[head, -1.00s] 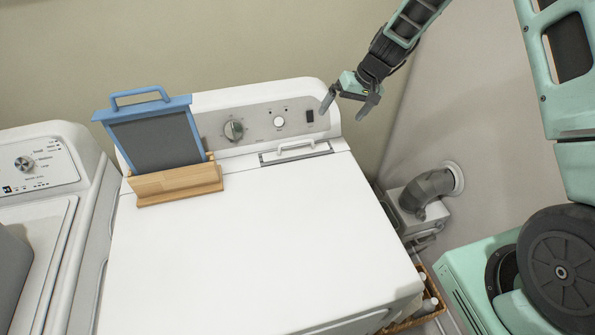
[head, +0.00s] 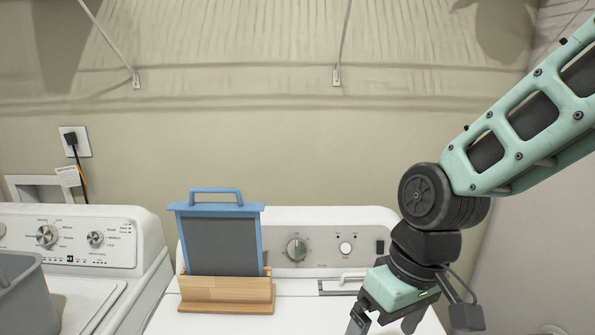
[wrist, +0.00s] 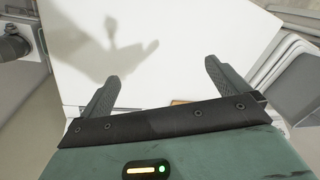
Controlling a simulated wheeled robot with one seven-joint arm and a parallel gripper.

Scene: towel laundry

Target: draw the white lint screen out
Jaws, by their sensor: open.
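The white lint screen sits in its slot at the back right of the dryer's top (head: 300,290); only its white handle (head: 352,276) shows, beside the arm in the head view. My gripper (head: 385,325) is open and empty, in front of and to the right of that handle, its fingers pointing down near the picture's bottom edge. In the wrist view my gripper (wrist: 160,78) has its two fingers wide apart over the bare white dryer top (wrist: 150,75), with a shadow on it. I cannot make out the lint screen there.
A blue-framed screen (head: 222,245) stands upright in a wooden holder (head: 225,294), left of the slot. The dryer's control panel (head: 320,245) rises behind. A washer (head: 85,240) with a grey basket (head: 18,295) is on the left. A grey duct (wrist: 14,46) shows in the wrist view.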

